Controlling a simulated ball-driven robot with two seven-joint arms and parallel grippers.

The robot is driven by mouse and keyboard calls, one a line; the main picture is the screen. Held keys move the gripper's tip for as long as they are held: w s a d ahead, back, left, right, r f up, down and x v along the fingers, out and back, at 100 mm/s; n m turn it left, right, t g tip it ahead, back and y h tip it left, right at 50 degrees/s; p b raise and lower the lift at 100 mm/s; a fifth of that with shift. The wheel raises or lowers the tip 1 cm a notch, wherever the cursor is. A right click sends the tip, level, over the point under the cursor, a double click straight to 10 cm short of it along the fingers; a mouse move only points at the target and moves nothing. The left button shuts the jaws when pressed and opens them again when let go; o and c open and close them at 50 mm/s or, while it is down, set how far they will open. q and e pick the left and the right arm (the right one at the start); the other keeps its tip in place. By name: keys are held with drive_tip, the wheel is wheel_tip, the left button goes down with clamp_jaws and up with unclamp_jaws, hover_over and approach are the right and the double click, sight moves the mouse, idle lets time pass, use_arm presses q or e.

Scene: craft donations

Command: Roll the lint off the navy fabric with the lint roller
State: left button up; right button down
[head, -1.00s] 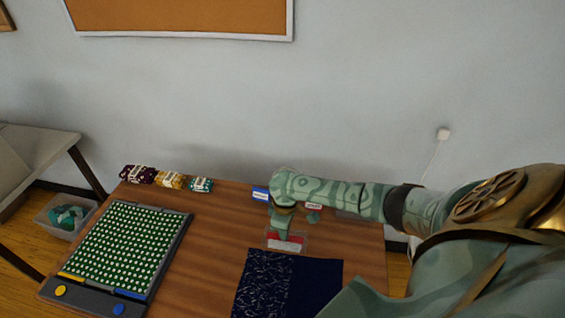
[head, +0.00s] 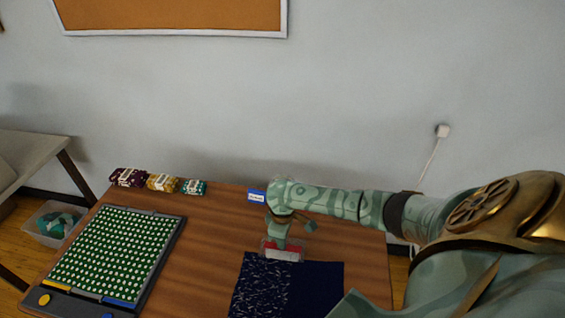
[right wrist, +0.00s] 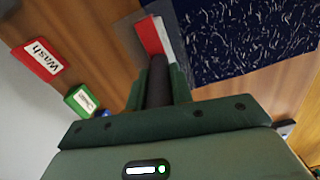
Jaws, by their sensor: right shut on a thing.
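The navy fabric (head: 316,285) lies flat on the table in the head view. Its left half is covered in pale lint and its right half looks plain. In the right wrist view the linted fabric (right wrist: 245,35) fills the upper right. My right gripper (head: 279,238) is just beyond the fabric's far edge, shut on the dark handle of the lint roller (right wrist: 157,85). The roller's red and white head (right wrist: 158,38) is beside the fabric; whether it touches is unclear. It also shows in the head view (head: 283,253). My left gripper is out of view.
A green dotted board (head: 112,250) lies at left. Several patterned bundles (head: 162,182) line the back edge. A blue sign (head: 256,196) stands behind my right wrist. The wrist view shows a red "Wash" sign (right wrist: 38,60) and a green sign (right wrist: 82,100). Bare wood separates board and fabric.

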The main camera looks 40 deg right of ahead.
drive_tip(key=shift+f, duration=0.25)
drive_tip(key=s+a+p, duration=1.6)
drive_tip(key=s+a, duration=0.2)
drive_tip(key=a, duration=0.5)
drive_tip(key=shift+s, duration=0.3)
drive_tip(key=shift+a+r, duration=0.1)
wheel_tip(320, 180, up, 5)
drive_tip(key=p, duration=0.5)
drive_tip(key=shift+p, duration=0.35)
